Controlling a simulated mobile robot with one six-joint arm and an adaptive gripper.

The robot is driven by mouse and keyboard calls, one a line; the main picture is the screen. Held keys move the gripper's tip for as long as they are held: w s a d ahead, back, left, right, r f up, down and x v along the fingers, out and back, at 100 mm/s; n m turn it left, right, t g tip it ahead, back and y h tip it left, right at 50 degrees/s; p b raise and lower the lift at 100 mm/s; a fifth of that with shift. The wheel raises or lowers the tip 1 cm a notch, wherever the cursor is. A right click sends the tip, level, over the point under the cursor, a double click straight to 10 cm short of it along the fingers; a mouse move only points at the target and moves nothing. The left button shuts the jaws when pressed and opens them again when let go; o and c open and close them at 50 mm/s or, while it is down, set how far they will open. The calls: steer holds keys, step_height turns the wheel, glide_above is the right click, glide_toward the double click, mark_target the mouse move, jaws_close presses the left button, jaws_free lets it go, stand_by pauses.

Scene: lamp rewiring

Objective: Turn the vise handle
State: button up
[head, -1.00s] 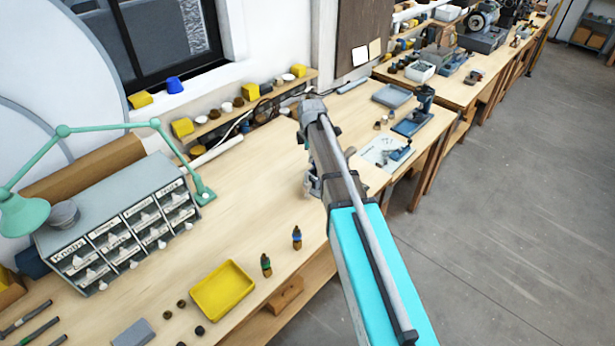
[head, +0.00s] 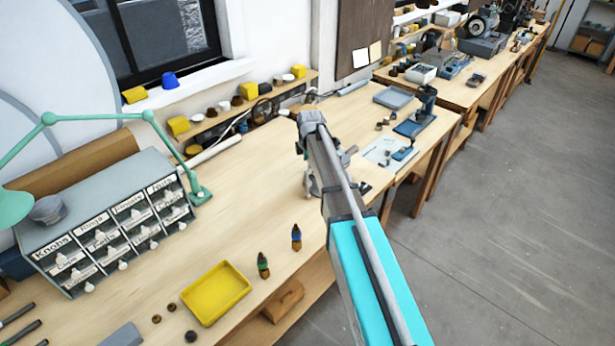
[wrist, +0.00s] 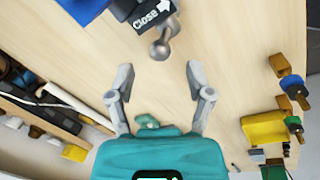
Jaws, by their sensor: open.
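In the wrist view, the vise (wrist: 124,8) shows at the top edge as a dark blue body with a white "Close" label and arrow. Its grey metal handle with a rounded end (wrist: 162,47) points down toward my gripper (wrist: 159,72). My gripper is open and empty. Its two grey fingers stand apart, just below the handle end in the picture and not closed around it. In the head view, my own arm hides most of the vise, and my gripper (head: 311,182) is partly seen low over the bench.
The wooden bench (head: 250,180) is mostly clear around my gripper. A labelled drawer cabinet (head: 110,235) and a green lamp (head: 150,116) are at the left.

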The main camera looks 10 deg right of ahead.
mark_target(307, 184)
steer(key=shift+w+f+b, duration=0.2)
steer(key=shift+f+b, duration=0.8)
steer(key=shift+f, duration=0.15)
steer(key=shift+w+f+b, duration=0.2)
steer(key=shift+f+b, duration=0.8)
steer(key=shift+f, duration=0.15)
jaws_close()
